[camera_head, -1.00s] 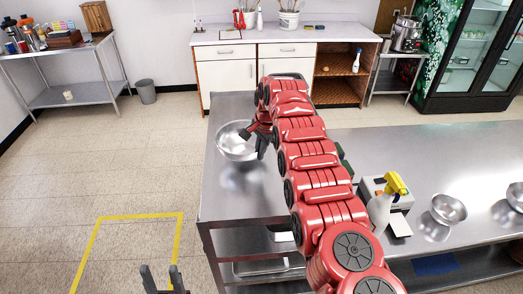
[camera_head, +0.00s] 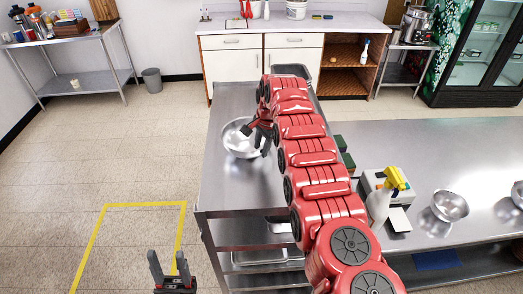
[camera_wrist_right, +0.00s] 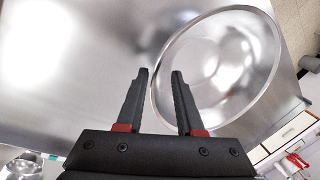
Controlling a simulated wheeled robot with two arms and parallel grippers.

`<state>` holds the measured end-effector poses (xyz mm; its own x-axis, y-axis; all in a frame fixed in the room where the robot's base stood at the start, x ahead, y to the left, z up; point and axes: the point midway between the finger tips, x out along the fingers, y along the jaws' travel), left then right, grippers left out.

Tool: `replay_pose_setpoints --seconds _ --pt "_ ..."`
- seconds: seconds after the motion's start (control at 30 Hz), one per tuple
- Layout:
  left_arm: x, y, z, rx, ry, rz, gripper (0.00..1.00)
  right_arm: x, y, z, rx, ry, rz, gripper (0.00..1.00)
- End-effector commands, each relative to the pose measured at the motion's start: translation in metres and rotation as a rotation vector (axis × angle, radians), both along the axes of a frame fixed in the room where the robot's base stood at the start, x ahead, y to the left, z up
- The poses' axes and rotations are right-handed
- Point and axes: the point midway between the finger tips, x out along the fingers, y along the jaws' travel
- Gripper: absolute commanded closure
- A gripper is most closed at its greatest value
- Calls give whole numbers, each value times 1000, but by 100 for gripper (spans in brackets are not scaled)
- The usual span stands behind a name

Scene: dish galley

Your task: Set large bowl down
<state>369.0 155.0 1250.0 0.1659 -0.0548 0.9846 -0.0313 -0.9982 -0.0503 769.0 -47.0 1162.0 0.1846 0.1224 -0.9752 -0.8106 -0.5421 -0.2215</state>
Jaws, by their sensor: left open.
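The large metal bowl (camera_head: 236,142) stands upright on the left part of the steel table (camera_head: 222,185), near its left edge. It also shows in the right wrist view (camera_wrist_right: 225,60), its rim crossing the space between my right gripper's fingertips. My right gripper (camera_head: 262,135) is at the bowl's right side. In the right wrist view its fingers (camera_wrist_right: 160,72) are apart, with visible gap beside the thin rim. The forearm hides part of the table behind it. My left gripper (camera_head: 171,264) is open and empty, low in the picture, away from the table.
Another bowl (camera_head: 518,193) is at the right picture edge. Bare steel lies in front of the large bowl. Shelves (camera_head: 258,257) are below.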

Motion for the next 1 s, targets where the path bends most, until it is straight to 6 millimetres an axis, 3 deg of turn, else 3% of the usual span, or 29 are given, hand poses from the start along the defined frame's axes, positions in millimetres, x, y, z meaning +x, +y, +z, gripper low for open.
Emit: replay_pose_setpoints --seconds 0.17,0.3,0.47,0.6,1.0 --pt "0 0 -24 0 0 0 50 -6 0 16 4 -2 2 64" --pt "0 0 -48 0 0 0 50 -11 -7 48 5 -3 -1 64" --pt "0 0 -56 0 0 0 50 -16 -11 76 3 1 0 64" --pt "0 0 -50 0 0 0 50 -19 -13 99 2 -1 -2 64" --pt "0 0 -50 0 0 0 50 -22 -14 107 2 4 0 64"
